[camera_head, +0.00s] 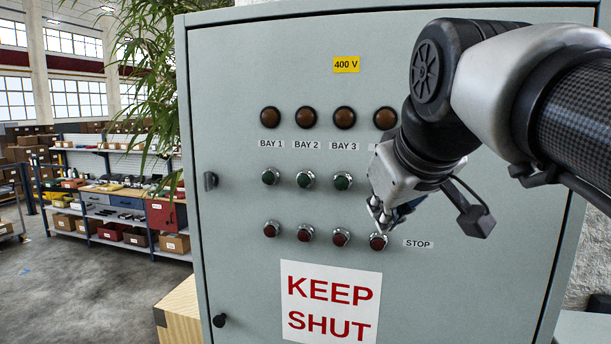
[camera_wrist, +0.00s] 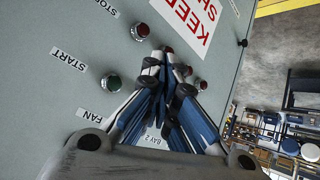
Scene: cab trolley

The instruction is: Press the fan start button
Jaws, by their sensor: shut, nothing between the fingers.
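The fan start button (camera_wrist: 112,83) is a green button in a metal ring in the wrist view, between the START label (camera_wrist: 68,60) and the FAN label (camera_wrist: 88,115). It stands clear to the left of my fingers there. In the head view my gripper and wrist hide it. My gripper (camera_head: 378,213) is shut and empty, pointing at the panel just above the red stop button (camera_head: 378,241) of the same column. In the wrist view my gripper (camera_wrist: 161,60) has its fingertips among the red buttons. I cannot tell how far the tips are from the panel.
The grey cabinet (camera_head: 230,280) carries brown lamps (camera_head: 307,117), other green buttons (camera_head: 306,179) and red buttons (camera_head: 305,232), set close together. A KEEP SHUT sign (camera_head: 330,300) is below. A plant (camera_head: 150,60) hangs at the left. Shelves (camera_head: 115,190) stand far behind.

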